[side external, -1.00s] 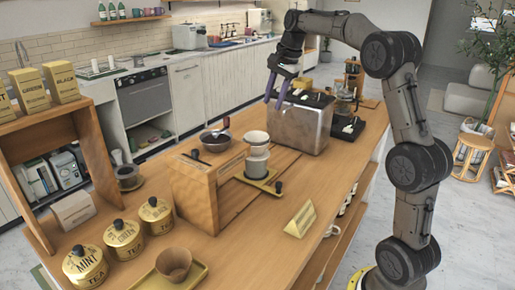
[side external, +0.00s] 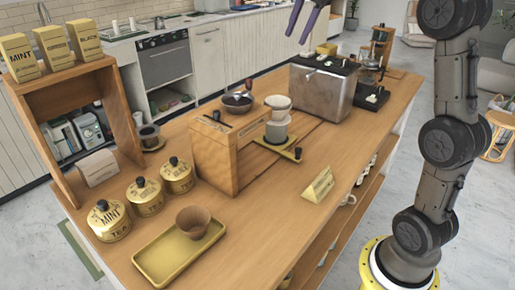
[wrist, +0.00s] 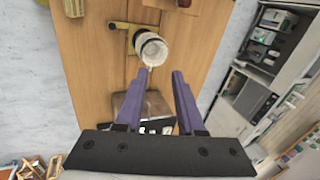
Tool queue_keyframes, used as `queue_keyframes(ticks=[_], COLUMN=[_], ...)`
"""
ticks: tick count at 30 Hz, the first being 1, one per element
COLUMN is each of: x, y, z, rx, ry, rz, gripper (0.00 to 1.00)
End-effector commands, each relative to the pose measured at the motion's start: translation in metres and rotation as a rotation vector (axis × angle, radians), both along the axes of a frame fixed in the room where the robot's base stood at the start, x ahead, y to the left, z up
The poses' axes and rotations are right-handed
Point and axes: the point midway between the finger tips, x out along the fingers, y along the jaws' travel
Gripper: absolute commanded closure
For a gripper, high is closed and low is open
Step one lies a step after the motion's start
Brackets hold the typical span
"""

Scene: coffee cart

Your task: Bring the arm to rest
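My gripper (side external: 304,20) is at the top edge of the side external view, raised above the steel coffee machine (side external: 318,92) and clear of the counter. In the wrist view its two purple fingers (wrist: 180,100) are spread apart with nothing between them touching them. Below and beyond the fingers, the wrist view shows the white dripper (wrist: 151,48) and part of the machine. Most of my upper arm is outside the side external view.
The dripper on its cup (side external: 277,118) stands by a wooden box (side external: 214,160). Several yellow tea tins (side external: 145,196), a tray (side external: 152,268) with a brown cup (side external: 193,222), a dark bowl (side external: 238,102) and a yellow sign (side external: 318,184) stand on the wooden counter (side external: 280,215). Air above the counter is clear.

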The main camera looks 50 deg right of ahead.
Motion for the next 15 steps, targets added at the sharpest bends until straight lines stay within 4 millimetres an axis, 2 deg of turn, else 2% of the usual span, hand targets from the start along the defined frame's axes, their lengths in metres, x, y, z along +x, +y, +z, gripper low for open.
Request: queue_keyframes(ticks=[1,3,7,11,15], x=[-0.013,-0.033,-0.074,-0.116,-0.159], y=[0.024,0.053,0.097,0.129,0.152], z=[0.009,0.014,0.011,-0.007,-0.038], rx=[-0.01,-0.027,-0.083,-0.152,-0.238], ry=[-0.013,-0.024,-0.05,-0.072,-0.094], rz=[0.037,0.098,0.249,0.421,0.618], gripper=[0.62,0.62,0.62,0.62,0.62])
